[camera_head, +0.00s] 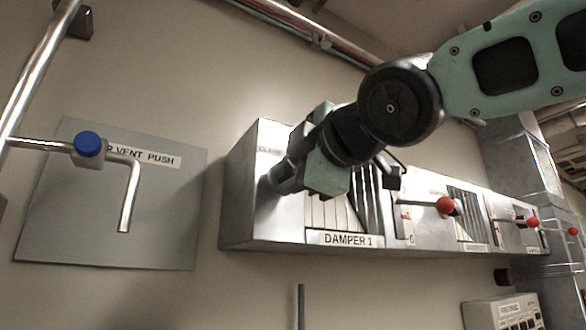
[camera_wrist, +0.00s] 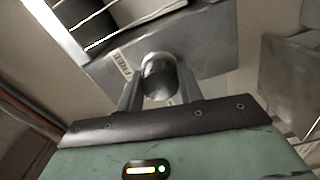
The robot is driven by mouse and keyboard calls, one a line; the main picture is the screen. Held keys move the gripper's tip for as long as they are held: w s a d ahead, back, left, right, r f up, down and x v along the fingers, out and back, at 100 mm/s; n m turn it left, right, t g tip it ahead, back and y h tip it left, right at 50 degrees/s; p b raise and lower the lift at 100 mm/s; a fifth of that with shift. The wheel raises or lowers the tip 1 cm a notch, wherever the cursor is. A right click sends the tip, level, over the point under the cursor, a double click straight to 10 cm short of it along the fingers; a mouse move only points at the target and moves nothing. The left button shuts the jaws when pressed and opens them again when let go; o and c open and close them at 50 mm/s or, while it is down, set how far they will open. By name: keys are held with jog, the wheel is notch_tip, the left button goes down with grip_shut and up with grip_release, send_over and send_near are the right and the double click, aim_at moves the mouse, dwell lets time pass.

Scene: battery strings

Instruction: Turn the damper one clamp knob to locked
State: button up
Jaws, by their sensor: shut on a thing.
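The damper one clamp knob (camera_wrist: 158,72) is a dark, round, metallic knob in the wrist view. It stands on a grey metal plate beside a small label that reads FREE (camera_wrist: 126,65). My gripper (camera_wrist: 160,94) has one finger on each side of the knob and is shut on it. In the head view my gripper (camera_head: 280,179) is at the left part of the damper 1 box (camera_head: 240,200), left of the louvres and above the DAMPER 1 label (camera_head: 347,240). There my gripper hides most of the knob. The knob's pointing direction cannot be told.
A lever with a red ball (camera_head: 446,205) sticks out right of the louvres, and another red ball (camera_head: 532,222) is farther right. At left, a bent pipe with a blue cap (camera_head: 88,144) stands before a grey vent panel (camera_head: 60,225). Wall below the box is mostly clear.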

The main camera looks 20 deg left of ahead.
jog(key=o, duration=1)
jog(key=shift+b+v, duration=5.1)
jog(key=shift+v, duration=3.65)
jog(key=shift+a+f, duration=0.1)
jog(key=shift+f, duration=0.05)
